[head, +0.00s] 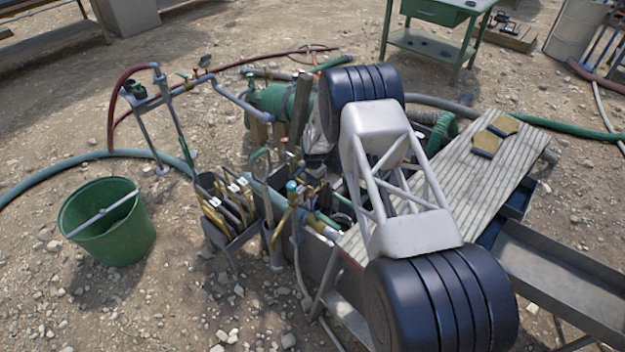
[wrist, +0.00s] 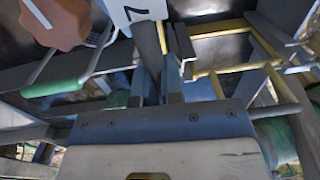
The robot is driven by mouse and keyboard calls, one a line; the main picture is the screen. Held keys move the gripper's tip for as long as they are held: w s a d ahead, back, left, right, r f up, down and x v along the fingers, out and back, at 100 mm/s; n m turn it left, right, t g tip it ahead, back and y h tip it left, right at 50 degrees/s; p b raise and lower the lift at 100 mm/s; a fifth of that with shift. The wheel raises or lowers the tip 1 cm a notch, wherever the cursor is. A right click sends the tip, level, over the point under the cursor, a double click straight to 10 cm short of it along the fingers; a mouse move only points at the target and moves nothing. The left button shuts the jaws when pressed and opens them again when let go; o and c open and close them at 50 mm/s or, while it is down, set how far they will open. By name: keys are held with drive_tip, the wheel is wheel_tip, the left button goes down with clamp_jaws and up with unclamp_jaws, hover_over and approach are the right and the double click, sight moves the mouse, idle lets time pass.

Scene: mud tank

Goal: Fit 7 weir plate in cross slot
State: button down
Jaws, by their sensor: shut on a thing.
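My gripper (wrist: 162,62) reaches up from the bottom of the wrist view, its two blue-grey fingers close together. They are shut on a narrow piece with a thin yellow edge, seen almost edge-on. A white tag (wrist: 132,11) marked 7 is just left of the fingertips, so I take the held piece as the number 7 weir plate. Its lower part and any contact with a slot cannot be made out. In the head view my arm hides the gripper and much of the tank (head: 316,262). I cannot identify the cross slot.
A rack (head: 232,243) with yellow-edged plates (head: 226,203) and white tags stands left of the tank. Pipes and valves (head: 291,194) crowd the near side. A slatted deck (head: 452,182) lies right, and a green bucket (head: 112,240) stands left on open gravel.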

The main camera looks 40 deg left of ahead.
drive_tip(key=shift+f, duration=0.15)
drive_tip(key=c, duration=1.2)
unclamp_jaws()
drive_tip(key=shift+d+r, duration=0.1)
drive_tip(key=shift+r, duration=3.8)
